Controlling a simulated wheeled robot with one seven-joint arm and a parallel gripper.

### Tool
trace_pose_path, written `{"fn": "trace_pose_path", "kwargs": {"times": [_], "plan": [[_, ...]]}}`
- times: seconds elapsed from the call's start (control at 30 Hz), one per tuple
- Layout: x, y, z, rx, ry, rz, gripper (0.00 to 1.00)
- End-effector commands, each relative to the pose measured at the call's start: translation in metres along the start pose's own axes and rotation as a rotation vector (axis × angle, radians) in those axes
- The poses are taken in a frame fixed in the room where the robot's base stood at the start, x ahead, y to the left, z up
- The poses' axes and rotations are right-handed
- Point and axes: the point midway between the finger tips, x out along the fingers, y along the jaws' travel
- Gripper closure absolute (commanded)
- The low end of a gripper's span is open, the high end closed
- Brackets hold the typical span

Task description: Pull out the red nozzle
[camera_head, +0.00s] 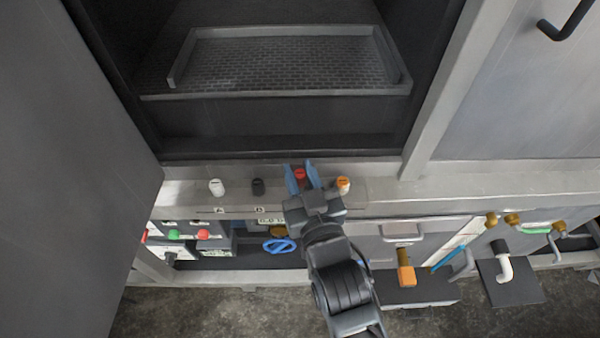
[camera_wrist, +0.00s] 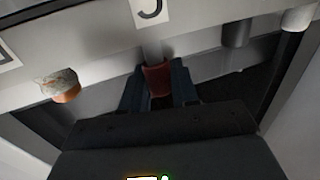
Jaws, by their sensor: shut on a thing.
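The red nozzle (camera_head: 300,174) stands out from the light metal ledge, third in a row of nozzles. My gripper (camera_head: 301,176) has its blue fingers on either side of it. In the wrist view, the red nozzle (camera_wrist: 157,80) sits between the two fingers (camera_wrist: 158,88), at the end of a pale stem that runs up toward the panel under a numbered label. My gripper is shut on it. The fingers hide the sides of the nozzle.
An orange nozzle (camera_head: 343,185) stands close to the right of my gripper. A black nozzle (camera_head: 258,187) and a white nozzle (camera_head: 216,187) stand to the left. An open chamber with a rack (camera_head: 285,95) lies behind. A blue valve wheel (camera_head: 279,246) and levers are below.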

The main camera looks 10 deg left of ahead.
Motion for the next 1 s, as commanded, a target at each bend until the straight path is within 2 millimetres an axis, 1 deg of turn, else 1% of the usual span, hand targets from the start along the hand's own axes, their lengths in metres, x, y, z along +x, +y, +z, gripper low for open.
{"fn": "trace_pose_path", "kwargs": {"times": [0.03,0.8,1.0], "plan": [[0.0,0.0,-0.004,0.0,0.0,0.0,1.0],[0.0,0.0,-0.031,0.0,0.0,0.0,1.0],[0.0,0.0,-0.033,0.0,0.0,0.0,1.0]]}}
